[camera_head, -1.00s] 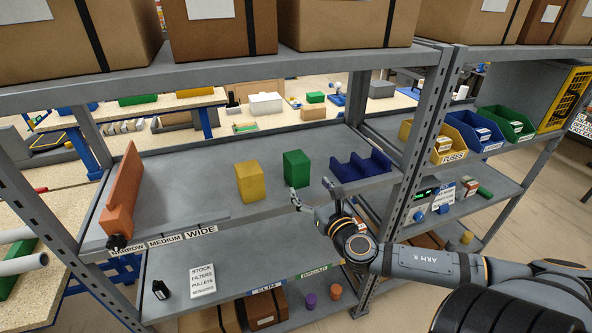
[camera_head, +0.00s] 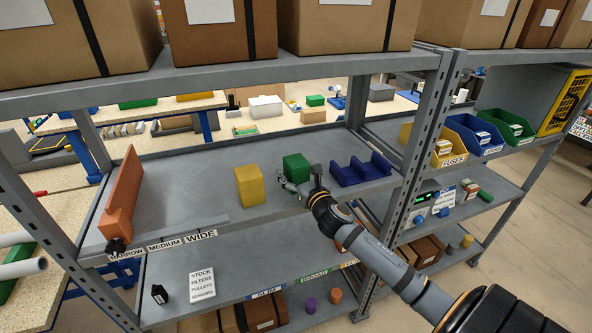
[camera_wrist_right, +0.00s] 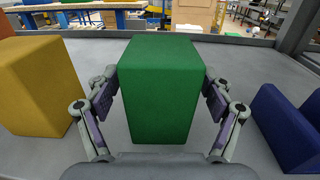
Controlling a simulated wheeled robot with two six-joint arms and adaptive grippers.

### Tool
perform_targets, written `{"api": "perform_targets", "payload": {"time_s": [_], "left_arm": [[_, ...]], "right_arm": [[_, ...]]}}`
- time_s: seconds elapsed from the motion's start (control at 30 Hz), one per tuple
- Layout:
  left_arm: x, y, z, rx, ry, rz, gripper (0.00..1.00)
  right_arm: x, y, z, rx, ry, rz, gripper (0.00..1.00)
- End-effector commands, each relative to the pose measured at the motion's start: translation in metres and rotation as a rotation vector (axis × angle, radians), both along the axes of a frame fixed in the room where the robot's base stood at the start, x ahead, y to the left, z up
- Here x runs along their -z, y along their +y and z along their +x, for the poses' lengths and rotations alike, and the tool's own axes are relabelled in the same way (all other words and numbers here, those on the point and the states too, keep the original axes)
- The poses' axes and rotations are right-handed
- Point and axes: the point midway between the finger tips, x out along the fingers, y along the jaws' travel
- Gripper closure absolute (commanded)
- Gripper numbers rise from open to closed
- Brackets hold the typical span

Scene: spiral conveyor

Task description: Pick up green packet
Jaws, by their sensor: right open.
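The green packet (camera_head: 297,167) is an upright green block on the middle shelf, between the yellow block and the blue rack. My right gripper (camera_head: 296,185) is at its front side and hides its lower part in the head view. In the right wrist view the green packet (camera_wrist_right: 160,90) stands between the two open fingers of my right gripper (camera_wrist_right: 161,100), one on each side. The fingers look close to its sides; I cannot tell if either touches. My left gripper is not in view.
A yellow block (camera_head: 249,186) stands just left of the green packet. A blue slotted rack (camera_head: 360,171) lies to the right. An orange upright panel (camera_head: 122,196) is at the shelf's left end. Cardboard boxes (camera_head: 345,25) stand on the shelf above.

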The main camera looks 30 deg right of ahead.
Motion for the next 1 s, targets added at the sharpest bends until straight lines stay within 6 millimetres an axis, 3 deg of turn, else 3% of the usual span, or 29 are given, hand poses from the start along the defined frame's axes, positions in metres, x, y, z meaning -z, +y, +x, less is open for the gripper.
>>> {"api": "perform_targets", "payload": {"time_s": [0.23, 0.7, 0.77, 1.0], "left_arm": [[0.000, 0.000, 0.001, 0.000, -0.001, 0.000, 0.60], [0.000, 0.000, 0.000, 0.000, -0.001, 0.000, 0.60], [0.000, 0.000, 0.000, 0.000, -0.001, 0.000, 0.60], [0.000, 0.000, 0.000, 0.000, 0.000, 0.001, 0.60]], "right_arm": [[0.001, 0.000, 0.003, -0.001, -0.001, -0.001, 0.19], [0.001, 0.000, 0.002, 0.000, 0.000, -0.001, 0.80], [0.001, 0.000, 0.002, -0.001, 0.000, -0.001, 0.85], [-0.010, 0.000, 0.002, -0.001, -0.003, -0.002, 0.85]]}}
